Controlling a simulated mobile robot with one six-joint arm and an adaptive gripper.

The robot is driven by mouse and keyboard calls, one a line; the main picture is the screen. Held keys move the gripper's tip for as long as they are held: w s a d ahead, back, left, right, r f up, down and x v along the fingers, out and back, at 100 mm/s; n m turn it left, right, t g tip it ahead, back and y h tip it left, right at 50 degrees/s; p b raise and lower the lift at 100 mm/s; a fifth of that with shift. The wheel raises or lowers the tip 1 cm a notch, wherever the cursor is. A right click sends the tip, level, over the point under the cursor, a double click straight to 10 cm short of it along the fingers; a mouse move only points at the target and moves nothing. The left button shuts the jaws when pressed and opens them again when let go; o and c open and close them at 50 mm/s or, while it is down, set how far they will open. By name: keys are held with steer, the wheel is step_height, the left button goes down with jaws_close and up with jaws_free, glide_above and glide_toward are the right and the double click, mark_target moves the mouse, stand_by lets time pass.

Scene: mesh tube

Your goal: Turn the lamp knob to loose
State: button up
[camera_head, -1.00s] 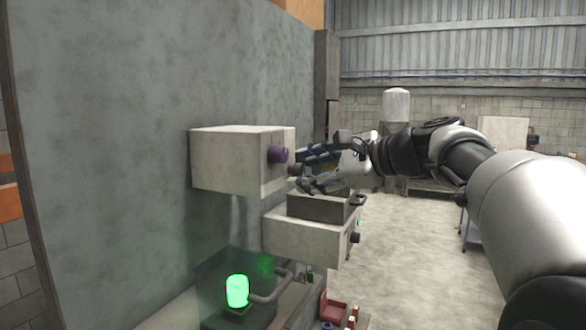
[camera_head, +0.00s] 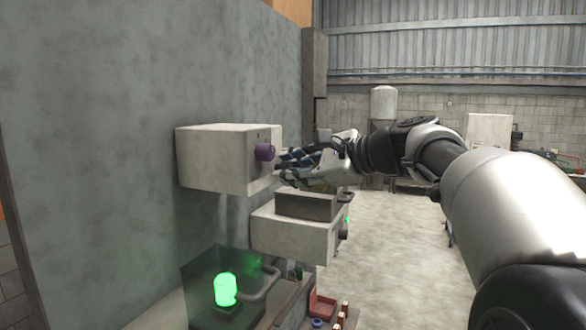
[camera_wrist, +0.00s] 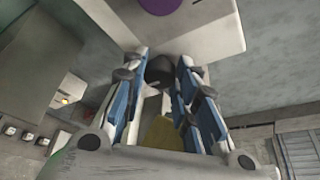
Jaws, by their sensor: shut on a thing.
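A white box (camera_head: 215,160) on the grey wall carries a purple knob (camera_head: 265,152) on its front, which also shows at the top of the wrist view (camera_wrist: 160,4). Below the purple knob is a dark round knob (camera_wrist: 160,68), seen between my fingertips in the wrist view; in the head view my fingers hide it. My gripper (camera_head: 283,166) is at the lower part of the box front, its blue-padded fingers (camera_wrist: 162,64) shut on the dark knob. A lamp (camera_head: 226,289) glows green below the box. I cannot read any marking on the knobs.
A second white box (camera_head: 290,235) with a dark handled top (camera_head: 305,205) sits close under my gripper. A curved handle (camera_head: 262,285) stands by the lamp. Small red things (camera_head: 323,305) lie lower down. Open floor (camera_head: 385,265) is to the right.

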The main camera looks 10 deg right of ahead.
steer(key=shift+c, duration=0.7)
steer(key=shift+f+b, duration=0.15)
steer(key=shift+b, duration=0.4)
steer(key=shift+w+d+f+n+t+y+b, duration=0.25)
steer(key=shift+n+y+b, duration=1.2)
steer(key=shift+n+b, duration=3.1)
steer(key=shift+s+a+f+n+t+y+b, duration=0.25)
steer(key=shift+n+y+b, duration=1.15)
steer(key=shift+n+b, duration=3.05)
steer(key=shift+w+d+r+n+t+y+b, duration=0.3)
steer(key=shift+n+y+b, duration=1.15)
steer(key=shift+n+b, duration=3.1)
steer(key=shift+s+a+f+n+p, duration=0.1)
steer(key=shift+f+n+p, duration=0.05)
steer(key=shift+n+p, duration=0.4)
steer(key=shift+a+f+n+p, duration=0.1)
steer(key=shift+n+p, duration=0.35)
steer(key=shift+n, duration=0.15)
